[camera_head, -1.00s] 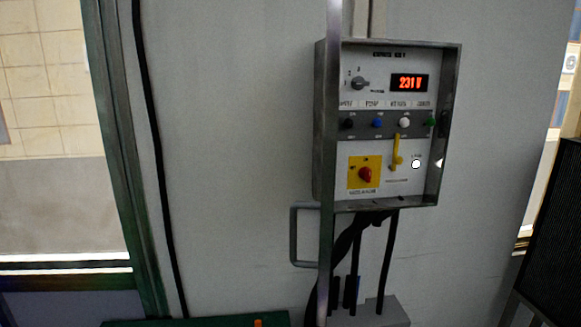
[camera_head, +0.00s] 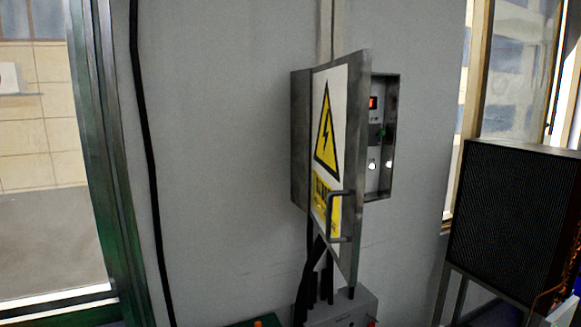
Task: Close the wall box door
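The grey metal wall box (camera_head: 300,140) hangs on the wall right of centre. Its door (camera_head: 343,95) is hinged on the left and stands partly open, jutting towards me. The door's outer face shows a yellow lightning warning sign (camera_head: 326,140) and a yellow label below it. A dark bar handle (camera_head: 331,215) sits low near the door's free edge. Past that edge I see a strip of the box's inside, with part of a red display (camera_head: 373,102). The door hides the rest of the panel. Neither of my grippers is in view.
Black cables run from under the box to a grey unit (camera_head: 335,310) below. A dark mesh-fronted cabinet (camera_head: 515,220) stands at the right by a window. A green window frame (camera_head: 105,160) and a long black cable (camera_head: 148,160) are at the left. The wall between is bare.

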